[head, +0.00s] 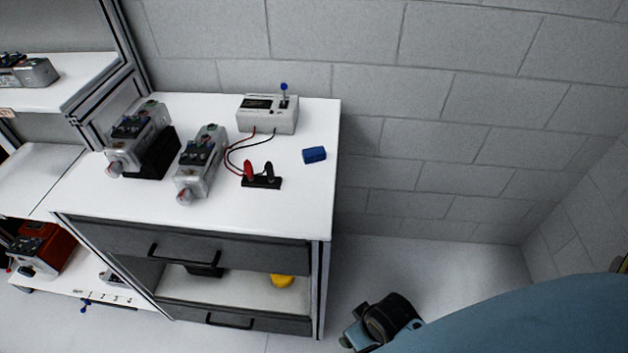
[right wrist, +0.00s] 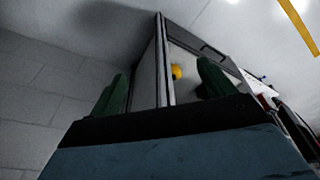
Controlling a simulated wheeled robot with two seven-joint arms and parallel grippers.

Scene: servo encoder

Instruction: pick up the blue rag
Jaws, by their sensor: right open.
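The blue rag (head: 314,155) looks like a small folded block. It lies flat on the white worktop (head: 215,222) near its right edge, right of the black and red connector block. In the right wrist view I cannot make out the rag. My right gripper (right wrist: 160,82) shows two dark green fingers spread apart with nothing between them. In the head view my right arm comes in from the lower right, low and beside the cabinet, well away from the rag. My left gripper is in neither view.
Two grey servo units (head: 200,165) stand on the worktop's left part. A white power box (head: 267,114) with red and black leads stands behind the connector block (head: 262,182). A yellow object (head: 282,281) sits inside the open cabinet.

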